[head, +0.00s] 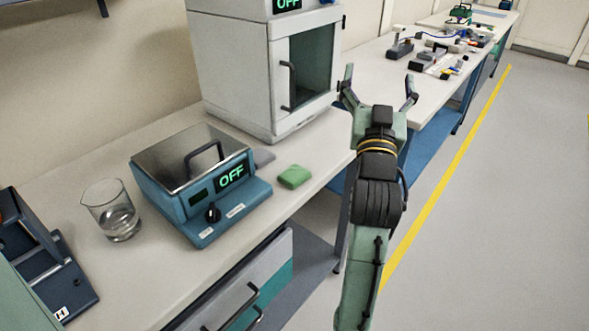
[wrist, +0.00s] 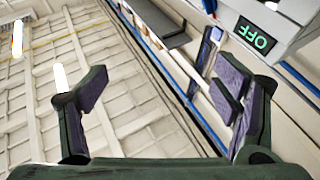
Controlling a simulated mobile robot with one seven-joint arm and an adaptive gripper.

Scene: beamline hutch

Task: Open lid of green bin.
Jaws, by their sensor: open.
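I cannot pick out a green bin with a lid for certain in either view. A small green case-like object (head: 460,13) stands on the far bench at the top of the head view, too small to tell what it is. My gripper (head: 379,88) is raised beside the front edge of the bench, right of the white cabinet. Its two fingers are spread wide with nothing between them. In the wrist view my gripper (wrist: 165,88) is also open and empty, with wall panels and part of the OFF display behind it.
A white cabinet (head: 235,75) with a handled glass door stands on the near bench. A blue hotplate-like device (head: 205,215), a glass beaker (head: 112,215) and a green block (head: 294,177) are nearby. Drawers (head: 240,290) lie below. The floor (head: 500,220) at right is clear.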

